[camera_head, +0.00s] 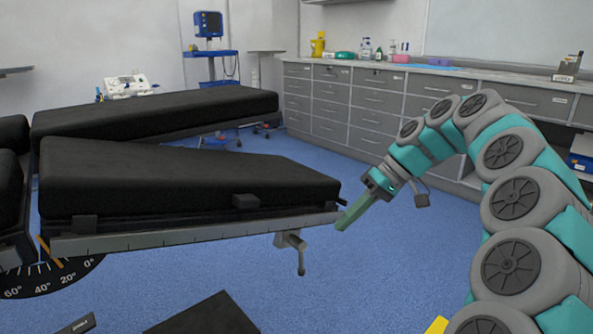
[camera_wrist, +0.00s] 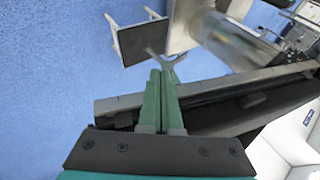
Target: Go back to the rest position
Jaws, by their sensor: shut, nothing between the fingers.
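My gripper (camera_head: 355,212) shows at the end of my teal and grey arm in the camera_head view. Its green fingers point down and to the left, close to the right end of the operating table's near black leg section (camera_head: 180,180). In the camera_wrist view the two green fingers of my gripper (camera_wrist: 160,78) lie together, shut, with nothing between them. The table's metal side rail (camera_wrist: 118,104) runs beside and behind the fingers there. I cannot tell whether the fingers touch the rail.
A clamp with a handle (camera_head: 292,245) hangs under the rail. The second black leg section (camera_head: 160,112) lies behind the near one. Grey drawer cabinets (camera_head: 345,105) line the back wall. A blue monitor cart (camera_head: 212,55) stands at the back. Blue floor (camera_head: 385,265) is open below my gripper.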

